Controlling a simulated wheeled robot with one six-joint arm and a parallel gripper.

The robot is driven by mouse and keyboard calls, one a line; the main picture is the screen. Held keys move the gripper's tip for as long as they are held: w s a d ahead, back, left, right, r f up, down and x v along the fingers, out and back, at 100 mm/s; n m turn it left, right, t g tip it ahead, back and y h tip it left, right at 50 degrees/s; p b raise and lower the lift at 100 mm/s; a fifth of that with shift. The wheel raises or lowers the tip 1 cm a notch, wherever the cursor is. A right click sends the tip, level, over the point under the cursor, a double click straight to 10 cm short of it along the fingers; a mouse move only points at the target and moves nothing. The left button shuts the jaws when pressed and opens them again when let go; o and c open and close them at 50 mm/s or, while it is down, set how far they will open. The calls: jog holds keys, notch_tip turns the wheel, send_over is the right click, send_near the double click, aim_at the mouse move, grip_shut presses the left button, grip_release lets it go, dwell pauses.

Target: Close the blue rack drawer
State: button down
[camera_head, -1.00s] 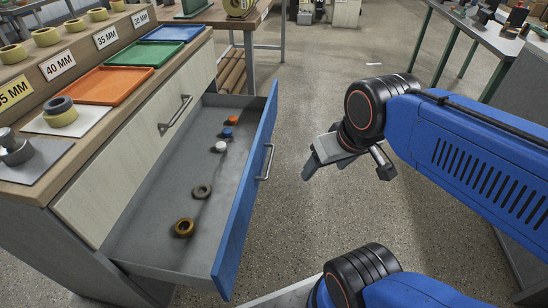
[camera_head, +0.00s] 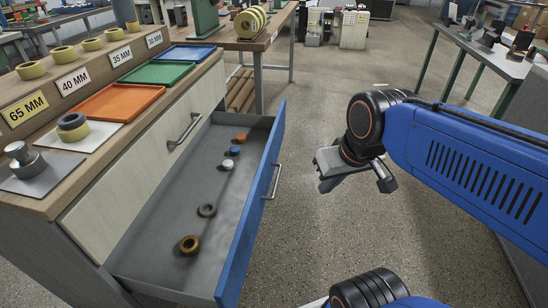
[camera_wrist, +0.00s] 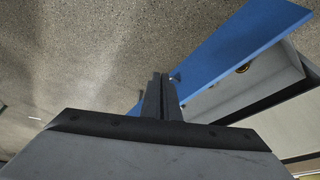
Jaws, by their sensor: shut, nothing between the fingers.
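The blue-fronted drawer (camera_head: 247,225) is pulled far out of the workbench in the head view, with its grey inside open to view. A metal bar handle (camera_head: 273,182) sits on its blue front. In the drawer lie an orange, a blue and a white small piece, a dark ring (camera_head: 207,210) and a brown ring (camera_head: 189,245). My gripper (camera_head: 325,187) is to the right of the drawer front, apart from it. In the wrist view, the gripper fingers (camera_wrist: 162,95) are together and empty, and the blue front (camera_wrist: 225,50) lies beyond them to the right.
The wooden bench top (camera_head: 110,130) holds orange, green and blue trays, tape rolls and size labels. A metal weight (camera_head: 20,155) stands on a grey plate. A table (camera_head: 500,45) stands at the right. Speckled floor (camera_head: 350,235) is clear beside the drawer.

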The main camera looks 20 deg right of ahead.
jog(key=w+d+f+m+g+y, duration=0.1)
jog(key=w+m+y, duration=0.1)
jog(key=w, duration=0.6)
jog(key=w+d+f+m+g+y, duration=0.1)
jog(key=w+y, duration=0.2)
jog(key=w, duration=0.6)
jog(key=w+d+f+m+t+y, duration=0.35)
jog(key=w+d, duration=0.55)
jog(key=w, duration=0.4)
send_near(271, 147)
jog(key=f+x, duration=0.1)
jog(key=x, duration=0.3)
jog(key=shift+w+a+r+n+g+h, duration=0.25)
jog(key=shift+w+a+n+g+h, duration=0.15)
jog(key=shift+a, duration=0.2)
jog(key=shift+a, duration=0.1)
jog(key=w+a, duration=0.6)
jog(key=a, duration=0.5)
jog(key=w+a, duration=0.7)
jog(key=a, duration=0.5)
jog(key=shift+w, duration=0.2)
jog(key=shift+d, duration=0.1)
